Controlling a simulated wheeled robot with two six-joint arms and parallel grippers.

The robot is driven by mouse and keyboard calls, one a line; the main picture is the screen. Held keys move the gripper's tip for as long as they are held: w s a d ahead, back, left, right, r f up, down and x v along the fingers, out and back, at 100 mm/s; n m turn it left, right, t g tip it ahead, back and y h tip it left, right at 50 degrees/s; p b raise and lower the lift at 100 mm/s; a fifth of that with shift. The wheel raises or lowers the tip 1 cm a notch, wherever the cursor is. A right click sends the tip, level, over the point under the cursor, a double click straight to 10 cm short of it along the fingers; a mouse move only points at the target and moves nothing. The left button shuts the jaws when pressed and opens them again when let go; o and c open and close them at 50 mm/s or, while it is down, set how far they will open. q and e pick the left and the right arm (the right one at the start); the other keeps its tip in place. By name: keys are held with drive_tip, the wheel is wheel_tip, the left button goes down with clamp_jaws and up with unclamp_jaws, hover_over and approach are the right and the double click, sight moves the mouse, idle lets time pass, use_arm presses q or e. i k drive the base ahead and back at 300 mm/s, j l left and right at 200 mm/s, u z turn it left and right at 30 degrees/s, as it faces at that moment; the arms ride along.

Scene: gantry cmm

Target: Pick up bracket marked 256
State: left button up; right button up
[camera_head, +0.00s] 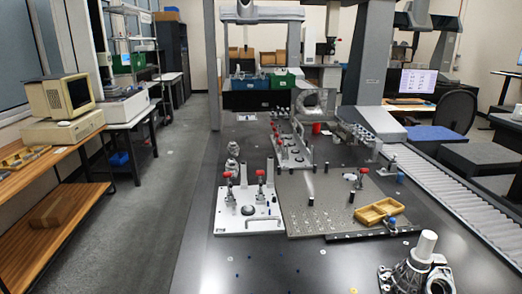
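No marking 256 can be read on any part at this size, so I cannot tell which thing is the bracket. A grey metal part with a large opening (316,99) stands toward the back of the dark table. Small metal parts (232,158) stand near the table's left edge. A metal part with a white cylinder (427,245) and a round opening stands at the front right. Neither of my grippers is in view.
A white fixture plate with red-knobbed clamps (234,221) and a grey perforated plate (318,217) lie on the dark table (225,265). A yellow tray (378,211) rests at the grey plate's right. A roller conveyor (452,194) runs along the right. The front left tabletop is mostly clear.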

sight(232, 167)
drive_tip(key=i+j+z, duration=0.15)
drive_tip(key=j, duration=0.3)
drive_tip(key=i+j+z, duration=0.1)
drive_tip(key=i+j, duration=0.15)
drive_tip(key=j, duration=0.2)
drive_tip(key=i+j+z, duration=0.15)
drive_tip(key=j, duration=0.35)
drive_tip(key=i+j+z, duration=0.1)
drive_tip(key=j, duration=0.4)
drive_tip(key=i+j+z, duration=0.15)
drive_tip(key=j, duration=0.35)
drive_tip(key=i+j+z, duration=0.1)
drive_tip(key=j, duration=0.45)
drive_tip(key=i+j+z, duration=0.15)
drive_tip(key=j, duration=0.4)
drive_tip(key=i+j, duration=0.15)
drive_tip(key=j, duration=0.25)
drive_tip(key=i+j+z, duration=0.15)
drive_tip(key=j, duration=0.2)
drive_tip(key=i+j, duration=0.15)
drive_tip(key=j, duration=0.25)
drive_tip(key=i+j+z, duration=0.1)
drive_tip(key=j, duration=0.3)
drive_tip(key=i+j+z, duration=0.1)
drive_tip(key=j, duration=0.35)
drive_tip(key=i+j, duration=0.15)
drive_tip(key=j, duration=0.25)
drive_tip(key=z, duration=0.05)
